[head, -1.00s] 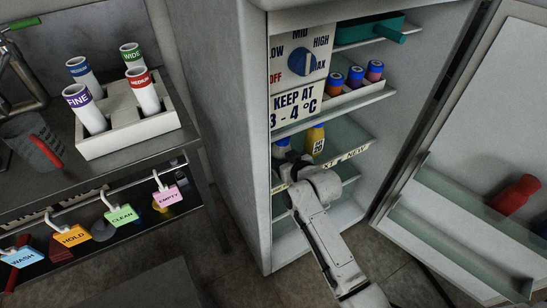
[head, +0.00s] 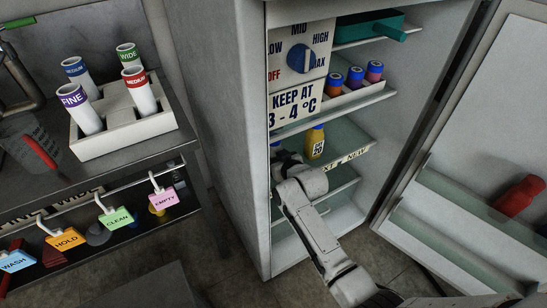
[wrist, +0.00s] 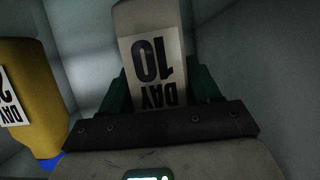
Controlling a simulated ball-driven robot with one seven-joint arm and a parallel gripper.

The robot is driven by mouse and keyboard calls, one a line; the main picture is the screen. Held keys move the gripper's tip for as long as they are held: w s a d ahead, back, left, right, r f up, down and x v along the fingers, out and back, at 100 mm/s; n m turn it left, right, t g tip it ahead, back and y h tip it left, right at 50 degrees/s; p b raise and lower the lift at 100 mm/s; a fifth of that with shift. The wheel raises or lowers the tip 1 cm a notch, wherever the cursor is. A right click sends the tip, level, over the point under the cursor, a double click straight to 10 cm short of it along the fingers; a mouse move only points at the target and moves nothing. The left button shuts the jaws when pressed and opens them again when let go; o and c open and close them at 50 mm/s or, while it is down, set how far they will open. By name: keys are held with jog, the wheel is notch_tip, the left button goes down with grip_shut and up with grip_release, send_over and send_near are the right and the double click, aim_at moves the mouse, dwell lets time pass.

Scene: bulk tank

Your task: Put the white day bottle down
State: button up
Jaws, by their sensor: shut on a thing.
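The white day bottle (wrist: 150,22) carries a label reading DAY 10 in the wrist view, where the picture is upside down. My gripper (wrist: 160,88) is shut on it, with a green finger on each side. In the head view my gripper (head: 282,158) is inside the open fridge, at the left end of the middle glass shelf (head: 350,133). Only a bit of the bottle's blue cap (head: 275,146) shows there, at the left wall. The gripper hides the bottle's base, so I cannot tell whether it touches the shelf.
A yellow day bottle (head: 315,143) with a blue cap stands on the shelf just right of my gripper. A sign and dial panel (head: 300,70) hangs above. The open door (head: 470,130) is at the right. The shelf right of the yellow bottle looks clear.

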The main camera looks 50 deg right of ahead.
jog(key=o, duration=1.3)
jog(key=shift+f, duration=0.1)
jog(key=shift+c, duration=0.2)
jog(key=shift+r, duration=0.25)
jog(key=p+v, duration=0.2)
jog(key=v, duration=1)
jog(key=shift+p, duration=0.4)
jog(key=shift+f, duration=0.1)
